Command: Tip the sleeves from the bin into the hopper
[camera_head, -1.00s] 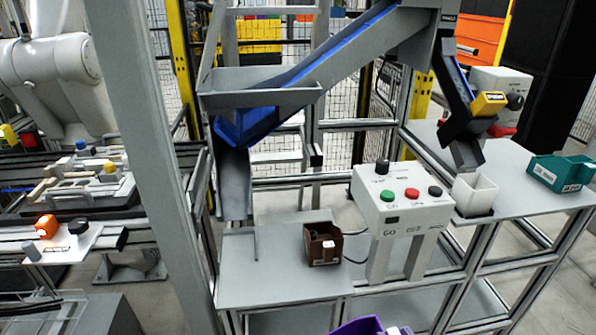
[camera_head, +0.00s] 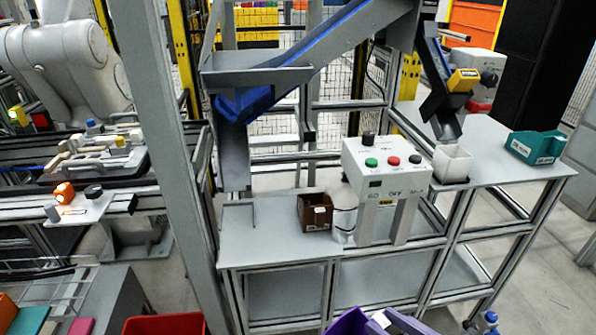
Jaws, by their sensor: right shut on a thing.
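A purple bin (camera_head: 347,322) shows at the bottom edge, cut off by the frame. My right gripper (camera_head: 382,320) is at its right side, shut on it; only a small part of the gripper shows. The inside of the bin is out of frame, and I see no sleeves. A grey open-topped hopper (camera_head: 257,79) stands at the upper left of the fixture, above the blue incline and a grey downward chute. The bin is well below and in front of it. My left gripper is not in view.
A grey table holds a brown bin (camera_head: 316,212) and a white control box (camera_head: 382,180) with coloured buttons. A white cup (camera_head: 452,163) and a teal bin (camera_head: 536,147) stand to the right. A red bin (camera_head: 166,325) is at the bottom. A grey post (camera_head: 165,150) stands left.

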